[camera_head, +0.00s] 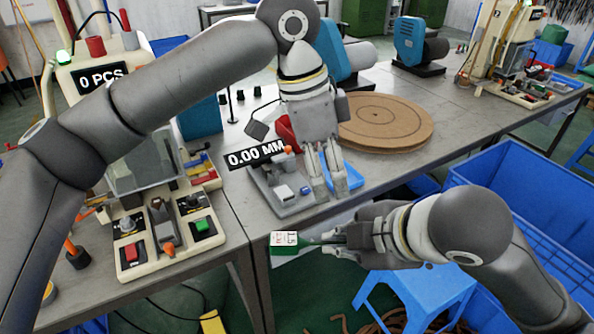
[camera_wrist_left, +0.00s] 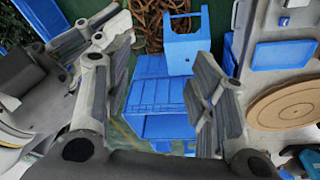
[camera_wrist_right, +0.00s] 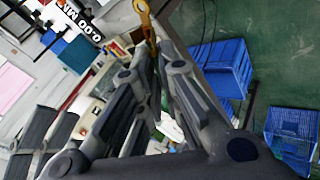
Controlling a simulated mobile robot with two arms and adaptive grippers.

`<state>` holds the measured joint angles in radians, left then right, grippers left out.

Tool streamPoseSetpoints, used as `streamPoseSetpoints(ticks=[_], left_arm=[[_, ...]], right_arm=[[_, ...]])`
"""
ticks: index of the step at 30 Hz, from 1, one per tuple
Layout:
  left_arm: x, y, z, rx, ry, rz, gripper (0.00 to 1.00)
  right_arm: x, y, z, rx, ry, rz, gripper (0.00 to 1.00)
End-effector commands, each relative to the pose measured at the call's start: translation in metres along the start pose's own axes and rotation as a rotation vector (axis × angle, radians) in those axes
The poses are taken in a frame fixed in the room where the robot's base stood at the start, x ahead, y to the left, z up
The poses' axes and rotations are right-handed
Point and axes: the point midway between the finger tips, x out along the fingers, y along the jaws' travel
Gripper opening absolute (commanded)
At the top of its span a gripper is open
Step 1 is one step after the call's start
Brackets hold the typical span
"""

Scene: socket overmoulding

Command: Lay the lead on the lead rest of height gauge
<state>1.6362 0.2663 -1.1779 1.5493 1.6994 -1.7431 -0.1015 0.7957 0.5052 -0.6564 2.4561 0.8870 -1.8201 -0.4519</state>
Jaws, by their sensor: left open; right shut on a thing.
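The height gauge (camera_head: 283,187) stands on the table's front left part, with a grey base and a black display (camera_head: 256,153) reading 0.00 MM.
A cream moulding machine (camera_head: 130,265) with a 0 PCS display stands left of the gauge. A blue tray (camera_head: 353,178) lies right of the gauge, and a round brown board (camera_head: 385,122) behind it. Blue crates (camera_head: 530,190) and a blue stool (camera_head: 415,290) stand before the table.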

Motion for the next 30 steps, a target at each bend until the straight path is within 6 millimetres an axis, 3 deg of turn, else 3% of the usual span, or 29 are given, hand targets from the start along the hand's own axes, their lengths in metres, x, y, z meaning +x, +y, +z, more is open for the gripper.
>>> streamPoseSetpoints(ticks=[6, 14, 20, 30], left_arm=[[-0.035, 0.035, 0.027, 0.100, -0.174, -0.017, 0.52], [-0.043, 0.048, 0.040, 0.134, -0.249, -0.017, 0.52], [-0.017, 0.047, 0.048, 0.134, -0.252, -0.015, 0.52], [0.044, 0.045, 0.062, 0.133, -0.249, -0.016, 0.52]], right_arm=[[0.000, 0.000, 0.000, 0.000, 0.000, 0.000, 0.00], [0.000, 0.000, 0.000, 0.000, 0.000, 0.000, 0.00], [0.000, 0.000, 0.000, 0.000, 0.000, 0.000, 0.00], [0.000, 0.000, 0.000, 0.000, 0.000, 0.000, 0.00]])
